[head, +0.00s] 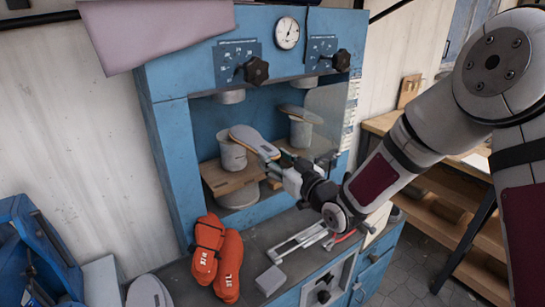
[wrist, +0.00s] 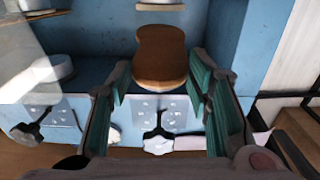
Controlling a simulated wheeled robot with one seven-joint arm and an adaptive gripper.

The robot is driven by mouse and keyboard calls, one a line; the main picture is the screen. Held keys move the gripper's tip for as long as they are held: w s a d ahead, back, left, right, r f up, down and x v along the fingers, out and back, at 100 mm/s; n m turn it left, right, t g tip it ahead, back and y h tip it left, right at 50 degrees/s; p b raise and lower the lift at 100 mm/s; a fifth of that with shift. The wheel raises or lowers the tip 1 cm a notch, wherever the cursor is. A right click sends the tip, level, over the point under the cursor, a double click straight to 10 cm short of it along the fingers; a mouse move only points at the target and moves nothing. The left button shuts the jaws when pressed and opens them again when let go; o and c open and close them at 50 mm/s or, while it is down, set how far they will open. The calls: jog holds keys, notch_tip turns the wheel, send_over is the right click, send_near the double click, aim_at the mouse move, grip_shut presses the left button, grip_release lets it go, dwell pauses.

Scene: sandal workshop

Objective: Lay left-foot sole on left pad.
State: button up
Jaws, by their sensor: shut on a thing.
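My gripper (head: 277,165) is shut on a tan-edged, grey-topped sole (head: 252,139), and holds it inside the blue press. In the wrist view the sole (wrist: 162,58) shows brown between the two teal-lined fingers. The sole's far end is over the left pad (head: 232,155), a pale round post. I cannot tell whether sole and pad touch. The right pad (head: 300,132) is a similar post with another sole (head: 300,114) on top. Foot markings on the held sole are too small to read.
The blue press (head: 172,130) has a gauge, black knobs and round upper rams (head: 229,97) above the pads. Another sole (head: 149,292) lies at lower left. A wooden shelf unit stands at right.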

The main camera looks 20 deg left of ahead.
aim_at(251, 143)
jog(key=shift+f+b+x, duration=0.2)
jog(key=shift+b+x, duration=0.75)
jog(key=shift+x, duration=1.15)
jog(key=shift+f+b+x, duration=0.2)
jog(key=shift+b+x, duration=0.7)
jog(key=shift+x, duration=1.2)
jog(key=shift+f+b+x, duration=0.2)
jog(key=shift+b+x, duration=0.75)
jog(key=shift+x, duration=1.2)
jog(key=shift+w+a+f+b, duration=0.3)
jog(key=shift+w+a+b, duration=0.2)
jog(key=shift+a+b, duration=0.1)
jog(key=shift+w+a+f+b, duration=0.3)
jog(key=shift+w+a+b, duration=0.2)
jog(key=shift+a+b, duration=0.1)
jog(key=shift+f, duration=0.35)
jog(key=o, duration=1.1)
jog(key=shift+s+d, duration=0.1)
jog(key=shift+p+v, duration=1.55)
jog(key=shift+v, duration=2.4)
